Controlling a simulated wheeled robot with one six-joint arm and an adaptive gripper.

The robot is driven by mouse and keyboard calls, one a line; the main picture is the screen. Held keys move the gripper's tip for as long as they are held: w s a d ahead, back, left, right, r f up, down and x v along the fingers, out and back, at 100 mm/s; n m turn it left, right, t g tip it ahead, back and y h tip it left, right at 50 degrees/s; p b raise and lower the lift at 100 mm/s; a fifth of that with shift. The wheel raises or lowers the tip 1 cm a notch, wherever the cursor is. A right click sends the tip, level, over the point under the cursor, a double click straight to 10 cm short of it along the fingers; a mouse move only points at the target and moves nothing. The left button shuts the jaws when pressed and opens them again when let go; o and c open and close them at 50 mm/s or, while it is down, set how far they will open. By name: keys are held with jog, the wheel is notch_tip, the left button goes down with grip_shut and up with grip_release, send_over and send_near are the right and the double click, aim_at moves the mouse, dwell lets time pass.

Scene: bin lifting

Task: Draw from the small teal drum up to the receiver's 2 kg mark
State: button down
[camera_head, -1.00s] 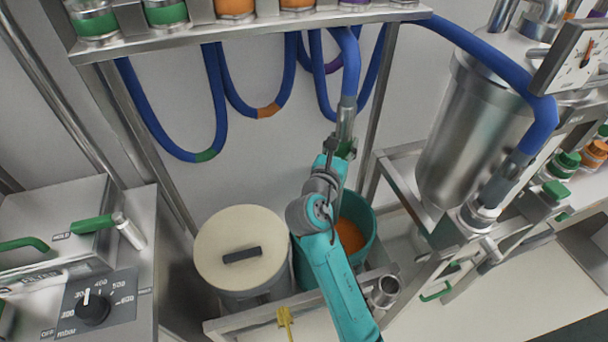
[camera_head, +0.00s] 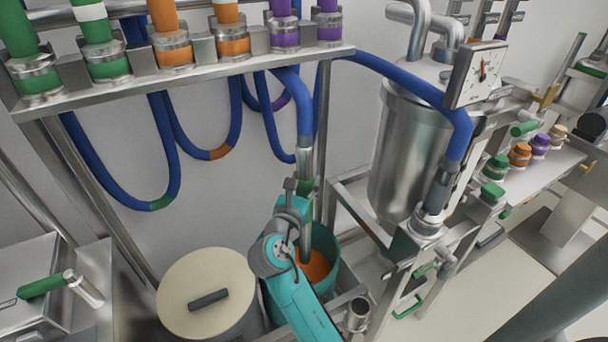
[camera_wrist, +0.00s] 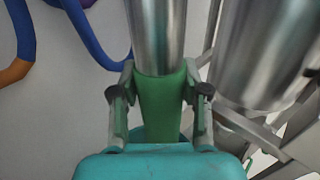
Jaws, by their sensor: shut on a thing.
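My gripper (camera_head: 303,188) is shut on the green grip (camera_wrist: 160,112) of a steel suction lance (camera_head: 305,158). A blue hose (camera_head: 292,88) runs from the lance's top. The lance's lower tube stands nearly upright and reaches into the small teal drum (camera_head: 330,255), over or in its orange contents (camera_head: 315,266). I cannot tell how deep its tip is. My arm covers the drum's near left side. The receiver (camera_head: 408,160) is a steel vessel to the right, with a dial gauge (camera_head: 479,74) by its top. The dial's figures are too small to read.
A lidded drum (camera_head: 207,300) stands close left of the teal drum. A steel frame and small steel cup (camera_head: 358,314) are at the right. A hose rack (camera_head: 190,78) with coloured ports hangs above. A green-handled valve (camera_head: 60,287) is at lower left.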

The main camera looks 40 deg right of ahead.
send_over(303, 260)
jog(key=d, duration=0.2)
jog(key=shift+w+a+f, duration=0.1)
jog(key=shift+w+f, duration=0.05)
jog(key=shift+f, duration=0.65)
jog(key=shift+w+a+f, duration=0.1)
jog(key=shift+w+f, duration=0.05)
jog(key=shift+f, duration=0.6)
jog(key=shift+w+a+f, duration=0.1)
jog(key=shift+w+f, duration=0.05)
jog(key=shift+f, duration=0.65)
jog(key=shift+f, duration=13.55)
